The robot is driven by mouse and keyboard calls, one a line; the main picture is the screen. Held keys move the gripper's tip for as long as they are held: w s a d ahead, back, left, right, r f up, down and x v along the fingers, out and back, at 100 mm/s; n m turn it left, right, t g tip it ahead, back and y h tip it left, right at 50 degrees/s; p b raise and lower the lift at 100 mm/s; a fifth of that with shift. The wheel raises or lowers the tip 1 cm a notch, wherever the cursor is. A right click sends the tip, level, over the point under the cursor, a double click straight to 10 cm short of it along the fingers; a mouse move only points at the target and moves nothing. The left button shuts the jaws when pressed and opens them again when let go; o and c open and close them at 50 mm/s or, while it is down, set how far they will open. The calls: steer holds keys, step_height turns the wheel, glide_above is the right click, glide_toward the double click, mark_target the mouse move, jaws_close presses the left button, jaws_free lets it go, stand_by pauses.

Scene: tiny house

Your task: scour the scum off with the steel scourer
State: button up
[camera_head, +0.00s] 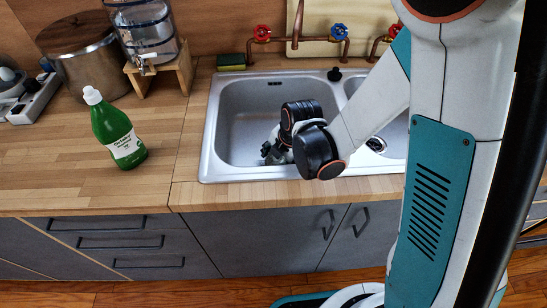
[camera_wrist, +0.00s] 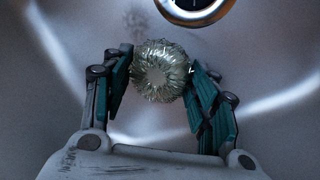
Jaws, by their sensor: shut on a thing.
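The steel scourer (camera_wrist: 160,70) is a round ball of shiny metal coils, held between the teal finger pads of my gripper (camera_wrist: 158,75) in the wrist view. In the head view my gripper (camera_head: 274,152) is down inside the left basin of the steel sink (camera_head: 237,118), near its front wall. The scourer is hidden there by my wrist and arm. The round drain (camera_wrist: 196,10) lies just beyond the scourer in the wrist view. A faint brownish smudge (camera_wrist: 128,14) shows on the basin beside the drain. Whether the scourer touches the basin floor is hard to tell.
A green soap bottle (camera_head: 118,132) stands on the wooden counter (camera_head: 60,175) left of the sink. A sponge (camera_head: 231,62) and a black plug (camera_head: 334,74) sit at the sink's back edge. Taps (camera_head: 262,33) and a copper spout (camera_head: 297,22) rise behind it.

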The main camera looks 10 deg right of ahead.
steer(key=shift+w+d, duration=0.15)
steer(key=shift+w, duration=4.6)
steer(key=shift+a, duration=1.4)
steer(key=shift+s+a+f, duration=0.1)
steer(key=shift+s+a, duration=0.05)
steer(key=shift+s, duration=4.55)
steer(key=shift+a, duration=1.4)
steer(key=shift+w, duration=0.1)
steer(key=shift+w+d+r+p, duration=0.2)
steer(key=shift+w+d+r, duration=0.25)
steer(key=shift+w, duration=0.3)
steer(key=shift+w+d+r+p, duration=0.3)
steer(key=shift+w+d, duration=0.25)
steer(key=shift+w, duration=0.2)
steer(key=shift+w+d+r+p, duration=0.15)
steer(key=shift+w+d+r, duration=0.3)
steer(key=shift+w, duration=0.3)
step_height(320, 180, up, 18)
steer(key=p, duration=1.2)
